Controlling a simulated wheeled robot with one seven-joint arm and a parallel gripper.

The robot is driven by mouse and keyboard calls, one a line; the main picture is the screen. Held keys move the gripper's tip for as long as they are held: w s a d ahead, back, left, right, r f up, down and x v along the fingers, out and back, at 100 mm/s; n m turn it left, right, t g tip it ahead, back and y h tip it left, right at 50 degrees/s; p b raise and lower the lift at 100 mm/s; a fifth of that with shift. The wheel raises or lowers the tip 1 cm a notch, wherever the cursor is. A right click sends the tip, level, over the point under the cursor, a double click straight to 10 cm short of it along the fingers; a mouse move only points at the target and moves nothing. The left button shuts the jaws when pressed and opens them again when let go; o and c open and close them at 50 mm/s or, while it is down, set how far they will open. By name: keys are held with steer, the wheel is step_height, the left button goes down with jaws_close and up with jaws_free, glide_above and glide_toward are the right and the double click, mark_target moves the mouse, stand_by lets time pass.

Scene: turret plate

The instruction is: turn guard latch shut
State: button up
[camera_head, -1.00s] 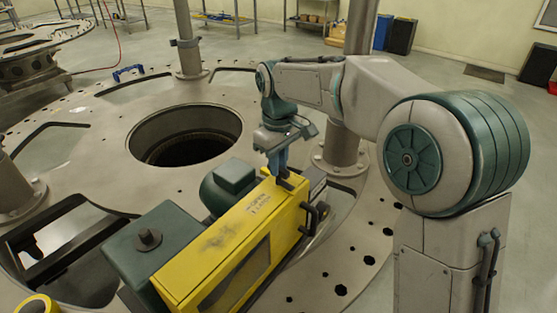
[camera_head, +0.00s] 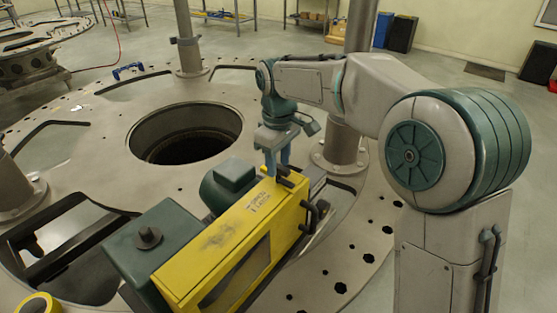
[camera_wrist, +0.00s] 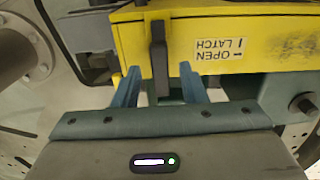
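The yellow guard (camera_head: 220,245) is a long box on the turret plate. Its black guard latch (camera_wrist: 158,48) stands at the guard's end under my gripper, seen in the wrist view as an upright dark bar. The label "OPEN LATCH" (camera_wrist: 219,49), with arrows, is beside it, upside down in the wrist view. My gripper (camera_wrist: 160,78) is open, with one blue finger on each side of the latch and a visible gap on both sides. In the head view my gripper (camera_head: 277,168) points down over the guard's far end. Contact with the latch is not visible.
A green motor housing (camera_head: 228,185) sits behind the guard, and a green block with a bolt (camera_head: 148,238) is at its near left end. A dark handle (camera_head: 315,215) juts from its right side. The plate's large round hole (camera_head: 185,135) lies beyond.

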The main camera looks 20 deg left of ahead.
mark_target(282, 167)
step_height(282, 167, up, 14)
stand_by(0.6)
steer(key=shift+d+f, duration=0.1)
steer(key=s+d+f+m+t, duration=0.1)
steer(key=s+d+f+m, duration=0.15)
steer(key=d, duration=0.65)
steer(key=s+d+f+m+t, duration=0.15)
steer(key=s+d+m, duration=0.25)
steer(key=d, duration=0.5)
steer(key=s+d+f+m+t+b, duration=0.1)
steer(key=s+d+f+m, duration=0.6)
steer(key=s+d+f, duration=0.4)
steer(key=shift+s+d, duration=0.25)
steer(key=shift+s, duration=0.75)
